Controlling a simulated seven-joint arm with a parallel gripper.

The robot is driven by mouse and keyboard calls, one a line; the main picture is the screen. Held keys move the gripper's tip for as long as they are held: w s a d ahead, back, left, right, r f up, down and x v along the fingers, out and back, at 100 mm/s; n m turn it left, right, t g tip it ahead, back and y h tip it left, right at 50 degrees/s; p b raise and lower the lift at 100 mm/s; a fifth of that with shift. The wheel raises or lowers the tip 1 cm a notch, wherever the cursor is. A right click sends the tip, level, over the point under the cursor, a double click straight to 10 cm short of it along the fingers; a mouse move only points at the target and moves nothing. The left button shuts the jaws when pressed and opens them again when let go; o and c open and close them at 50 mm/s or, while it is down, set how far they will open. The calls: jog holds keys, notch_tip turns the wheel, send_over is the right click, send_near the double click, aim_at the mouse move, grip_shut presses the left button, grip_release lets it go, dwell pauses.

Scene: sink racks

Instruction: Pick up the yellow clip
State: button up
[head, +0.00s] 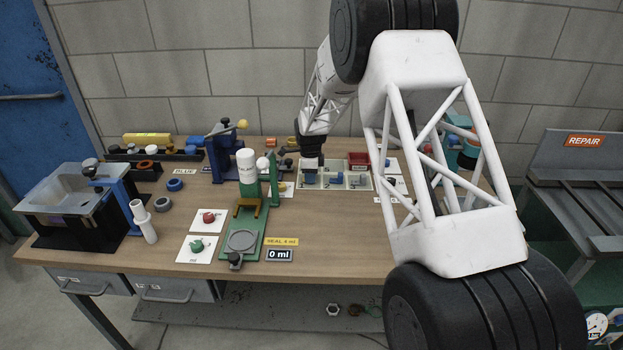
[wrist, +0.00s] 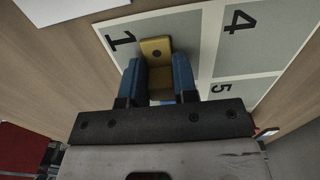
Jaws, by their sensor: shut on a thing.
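The yellow clip (wrist: 155,52) shows in the wrist view, a small L-shaped piece with a dark hole in its upright part. It is between the two blue fingers of my gripper (wrist: 160,78), which are shut on it. The clip is over the cell marked 1 of a numbered board (wrist: 205,60); I cannot tell whether it touches the board. In the head view my gripper (head: 309,170) is at the left end of the board (head: 323,184), and the clip cannot be made out there.
Blue pieces (head: 335,178) lie in other cells of the board. A green stand with a white bottle (head: 246,165) is to the left. White cards (head: 197,248) lie at the front left. The front right of the table is mostly hidden by my arm.

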jog(key=shift+r, duration=0.1)
jog(key=shift+r, duration=0.85)
jog(key=shift+s+r, duration=0.2)
jog(key=shift+r, duration=0.7)
jog(key=s+d, duration=0.1)
jog(key=s, duration=0.4)
jog(key=s+d+r, duration=0.1)
jog(key=s, duration=0.4)
jog(key=s+d, duration=0.1)
jog(key=s, duration=0.4)
jog(key=shift+d+r, duration=0.15)
jog(key=shift+d, duration=0.25)
jog(key=shift+s, duration=0.1)
